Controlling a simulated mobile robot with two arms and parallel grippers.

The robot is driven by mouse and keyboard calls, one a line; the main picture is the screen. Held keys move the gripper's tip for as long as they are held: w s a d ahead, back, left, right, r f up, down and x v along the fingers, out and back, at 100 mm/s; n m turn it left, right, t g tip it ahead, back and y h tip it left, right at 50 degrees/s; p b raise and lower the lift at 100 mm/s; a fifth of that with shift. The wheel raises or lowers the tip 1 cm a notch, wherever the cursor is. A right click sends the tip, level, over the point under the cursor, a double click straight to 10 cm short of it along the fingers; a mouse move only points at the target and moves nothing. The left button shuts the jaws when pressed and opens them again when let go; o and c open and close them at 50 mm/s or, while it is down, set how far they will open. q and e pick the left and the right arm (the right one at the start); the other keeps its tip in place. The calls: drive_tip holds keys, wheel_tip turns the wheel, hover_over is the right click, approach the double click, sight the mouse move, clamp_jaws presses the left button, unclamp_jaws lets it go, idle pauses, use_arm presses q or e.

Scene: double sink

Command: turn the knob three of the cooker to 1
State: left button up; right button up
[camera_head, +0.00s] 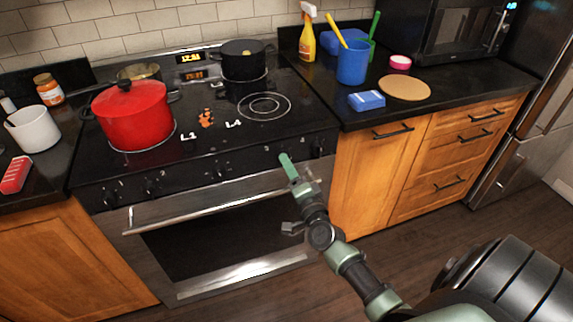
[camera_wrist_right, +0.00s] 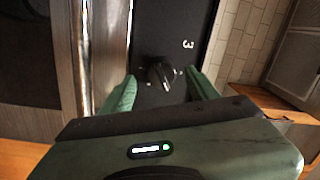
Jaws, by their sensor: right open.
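The cooker (camera_head: 215,215) stands in the middle of the head view, with a black front panel carrying a row of dark knobs. In the right wrist view a dark knob (camera_wrist_right: 160,73) sits on that panel, with a white 3 printed beside it. My right gripper (camera_head: 288,166) is at the panel's right part in the head view and hides part of it. In the right wrist view my right gripper (camera_wrist_right: 163,82) is open, its green fingers on either side of the knob. Contact cannot be told. The knob's exact setting is too small to read. My left gripper is not in view.
A red pot (camera_head: 132,120) and a black pot (camera_head: 243,68) stand on the cooktop. The oven door handle (camera_head: 190,205) sticks out below the knobs. On the right counter are a blue cup (camera_head: 352,65), a sponge (camera_head: 367,101) and a round board (camera_head: 405,88).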

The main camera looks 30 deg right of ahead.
drive_tip(key=v, duration=0.5)
drive_tip(key=shift+s, duration=0.15)
drive_tip(key=s+a+f+n+g+y, duration=0.1)
drive_tip(key=s+a+f+n+g, duration=0.3)
drive_tip(key=f, duration=0.8)
drive_tip(key=s+a+f+n+g+y, duration=0.25)
drive_tip(key=s+f, duration=0.35)
drive_tip(key=f, duration=0.5)
drive_tip(key=s+a+f+n+g+y, duration=0.1)
drive_tip(key=s+a+f+n+g, duration=0.25)
drive_tip(key=f, duration=0.85)
drive_tip(key=s+f+n+g, duration=0.2)
drive_tip(key=s+f, duration=0.3)
drive_tip(key=s, duration=0.5)
drive_tip(key=s+a+f+n+g, duration=0.1)
drive_tip(key=s+f+n, duration=0.3)
drive_tip(key=s, duration=0.7)
drive_tip(key=s+a+f+n+g, duration=0.1)
drive_tip(key=s+f+n+g, duration=0.2)
drive_tip(key=s+f, duration=0.3)
drive_tip(key=s+g, duration=0.1)
drive_tip(key=s, duration=0.3)
drive_tip(key=shift+s+f+h, duration=0.15)
drive_tip(key=shift+f+h, duration=0.1)
drive_tip(key=shift+h, duration=0.1)
